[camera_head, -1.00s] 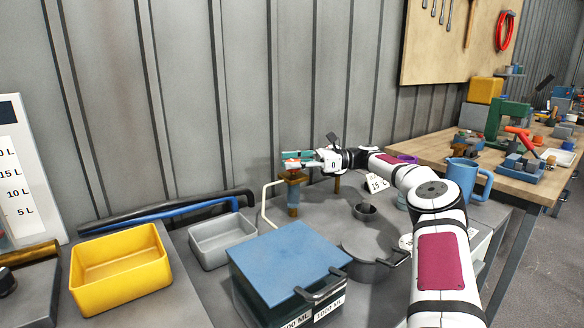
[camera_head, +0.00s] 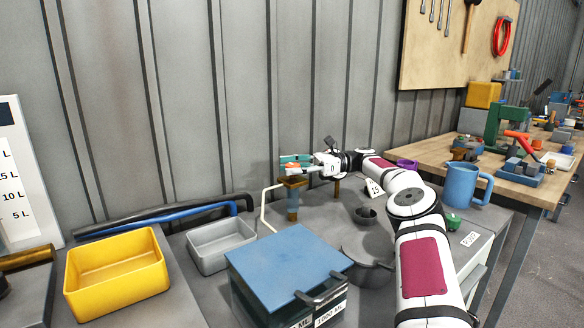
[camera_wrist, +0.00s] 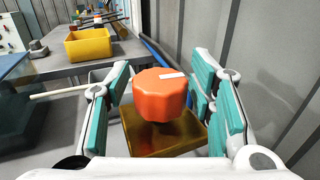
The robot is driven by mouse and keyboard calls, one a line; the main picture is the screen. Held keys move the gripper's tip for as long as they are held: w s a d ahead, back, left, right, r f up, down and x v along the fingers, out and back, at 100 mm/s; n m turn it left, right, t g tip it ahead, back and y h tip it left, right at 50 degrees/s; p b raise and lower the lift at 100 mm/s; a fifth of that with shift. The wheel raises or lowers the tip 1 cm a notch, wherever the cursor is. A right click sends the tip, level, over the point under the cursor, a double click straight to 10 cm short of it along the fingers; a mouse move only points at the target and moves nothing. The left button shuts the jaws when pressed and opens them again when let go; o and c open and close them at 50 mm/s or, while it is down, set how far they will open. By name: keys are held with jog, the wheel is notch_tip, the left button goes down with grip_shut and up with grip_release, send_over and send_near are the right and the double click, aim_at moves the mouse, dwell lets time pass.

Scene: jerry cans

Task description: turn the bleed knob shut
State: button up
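The bleed knob is an orange, many-sided knob (camera_wrist: 160,95) with a white mark on top, above a square brass block (camera_wrist: 165,136). In the head view the knob (camera_head: 292,166) shows small, on top of a brass and blue-grey post (camera_head: 293,200) near the wall. My gripper (camera_wrist: 165,92) has its teal-padded fingers spread on the left and right sides of the knob. Gaps seem to remain between pads and knob, though contact is hard to judge. In the head view my gripper (camera_head: 297,165) is at the knob's height.
A pale bent tube (camera_head: 265,208) stands beside the post. The corrugated wall (camera_head: 200,100) is close behind.

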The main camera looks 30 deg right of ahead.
aim_at(292, 165)
jog(key=shift+r, duration=0.2)
notch_tip(292, 165, up, 10)
jog(key=shift+f, duration=0.15)
dwell(0.4)
